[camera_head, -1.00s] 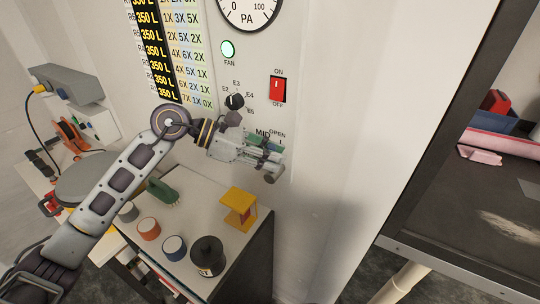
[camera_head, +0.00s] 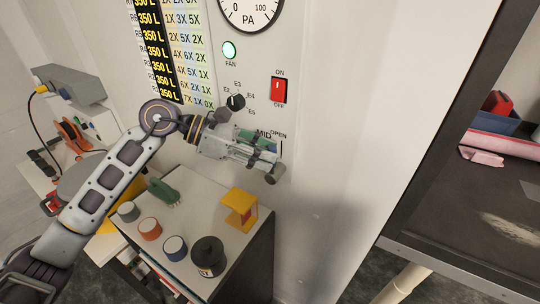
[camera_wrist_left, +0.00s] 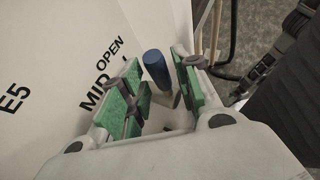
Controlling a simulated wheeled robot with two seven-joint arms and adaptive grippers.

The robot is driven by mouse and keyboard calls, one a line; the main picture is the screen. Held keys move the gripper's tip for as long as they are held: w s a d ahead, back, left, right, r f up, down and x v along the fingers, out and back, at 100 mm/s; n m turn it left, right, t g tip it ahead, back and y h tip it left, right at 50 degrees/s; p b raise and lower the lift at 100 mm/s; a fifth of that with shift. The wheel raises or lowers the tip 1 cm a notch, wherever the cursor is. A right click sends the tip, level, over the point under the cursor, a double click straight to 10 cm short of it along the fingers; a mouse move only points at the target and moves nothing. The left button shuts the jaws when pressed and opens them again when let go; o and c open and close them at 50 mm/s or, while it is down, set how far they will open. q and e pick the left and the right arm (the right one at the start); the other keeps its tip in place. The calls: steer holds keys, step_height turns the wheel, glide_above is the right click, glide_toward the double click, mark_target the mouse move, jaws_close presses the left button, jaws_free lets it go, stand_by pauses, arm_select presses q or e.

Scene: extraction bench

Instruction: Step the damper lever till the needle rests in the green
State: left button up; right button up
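The damper lever shows in the left wrist view as a blue rounded handle (camera_wrist_left: 157,67) beside the MID and OPEN marks on the white panel. My left gripper (camera_wrist_left: 164,88) is open, its green-padded fingers on either side of the handle; I see gaps and cannot tell if either pad touches. My right gripper is not in view.
A dark shelf (camera_head: 470,210) is at the right.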

arm_select(q)
steer(key=v, duration=0.9)
steer(key=shift+a+r, duration=0.2)
steer(key=shift+a, duration=0.05)
